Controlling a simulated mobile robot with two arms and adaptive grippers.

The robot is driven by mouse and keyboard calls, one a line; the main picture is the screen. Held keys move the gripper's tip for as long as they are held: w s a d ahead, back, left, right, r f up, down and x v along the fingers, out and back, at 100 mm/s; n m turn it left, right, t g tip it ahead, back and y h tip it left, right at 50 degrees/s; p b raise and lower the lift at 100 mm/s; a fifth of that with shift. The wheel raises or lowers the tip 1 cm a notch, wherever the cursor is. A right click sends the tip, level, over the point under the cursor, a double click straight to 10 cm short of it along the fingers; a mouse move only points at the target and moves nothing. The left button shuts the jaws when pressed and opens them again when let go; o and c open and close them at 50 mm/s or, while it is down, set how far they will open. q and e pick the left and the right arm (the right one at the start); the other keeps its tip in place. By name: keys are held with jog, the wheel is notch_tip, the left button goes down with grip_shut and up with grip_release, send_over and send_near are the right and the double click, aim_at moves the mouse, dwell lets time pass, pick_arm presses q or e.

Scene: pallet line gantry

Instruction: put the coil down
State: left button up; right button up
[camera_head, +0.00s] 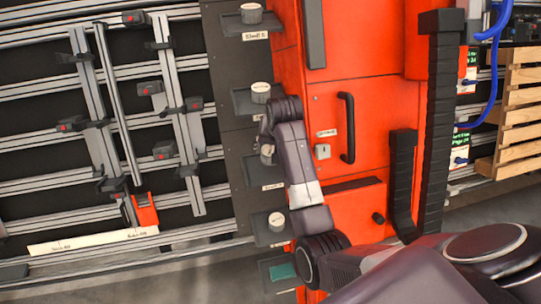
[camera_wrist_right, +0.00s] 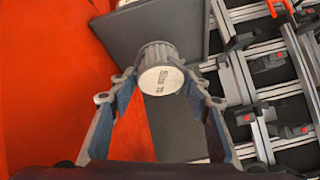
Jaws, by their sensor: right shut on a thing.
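The coil (camera_wrist_right: 160,68) is a short grey ribbed cylinder with a white, lettered end face. In the right wrist view it sits between the two fingertips of my right gripper (camera_wrist_right: 158,88), which is shut on it. In the head view my right gripper (camera_head: 265,138) is at the dark column of small shelves, and the coil (camera_head: 267,152) shows just below it, partly covered. A dark shelf plate (camera_wrist_right: 145,25) lies behind the coil in the wrist view. I cannot tell whether the coil touches the plate. My left gripper is not in view.
Other pale canisters stand on shelves above (camera_head: 261,92) and below (camera_head: 277,222). A green block (camera_head: 283,271) lies on the lowest visible shelf. An orange cabinet (camera_head: 365,110) with a black handle stands close on the right. Metal rails (camera_head: 60,150) fill the left.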

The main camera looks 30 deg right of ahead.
jog(key=f, duration=0.2)
jog(key=f+p, duration=0.1)
jog(key=f, duration=0.1)
jog(key=shift+w+f, duration=0.1)
jog(key=shift+w, duration=0.25)
jog(key=shift+s, duration=0.1)
jog(key=o, duration=0.9)
jog(key=shift+f, duration=0.1)
jog(key=o, duration=0.5)
pick_arm(q)
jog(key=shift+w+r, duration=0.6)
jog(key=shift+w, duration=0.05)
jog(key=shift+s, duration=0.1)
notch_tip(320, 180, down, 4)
jog(key=b, duration=0.3)
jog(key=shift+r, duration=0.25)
pick_arm(e)
jog(key=v, duration=1.2)
jog(key=shift+s+d, duration=0.1)
